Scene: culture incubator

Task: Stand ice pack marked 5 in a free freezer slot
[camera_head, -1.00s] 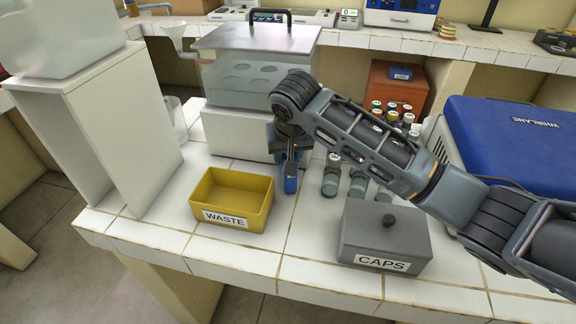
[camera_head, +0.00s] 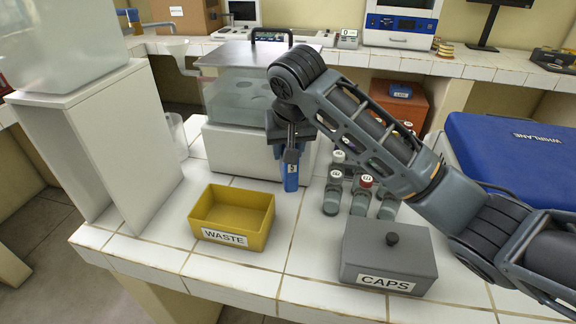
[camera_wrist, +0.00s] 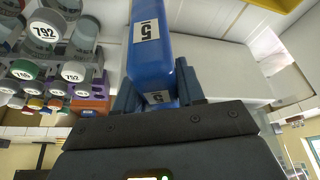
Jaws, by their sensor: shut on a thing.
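My gripper (camera_head: 291,153) is shut on a blue ice pack (camera_head: 291,179) with a white label. In the wrist view the ice pack (camera_wrist: 152,60) shows a label with a 5, and the fingers (camera_wrist: 158,98) grip it from both sides. The pack hangs upright in the head view, over the tiled bench right of the yellow bin. I cannot tell whether its lower end touches the bench. I see no freezer slot that I can make out for sure.
The yellow WASTE bin (camera_head: 206,236) and the grey CAPS box (camera_head: 362,272) stand near the bench's front edge. Capped bottles (camera_head: 331,199) stand right of the pack. A clear-sided water bath (camera_head: 222,97) is behind. A blue-lidded WHIRLANE machine (camera_head: 500,150) is at right.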

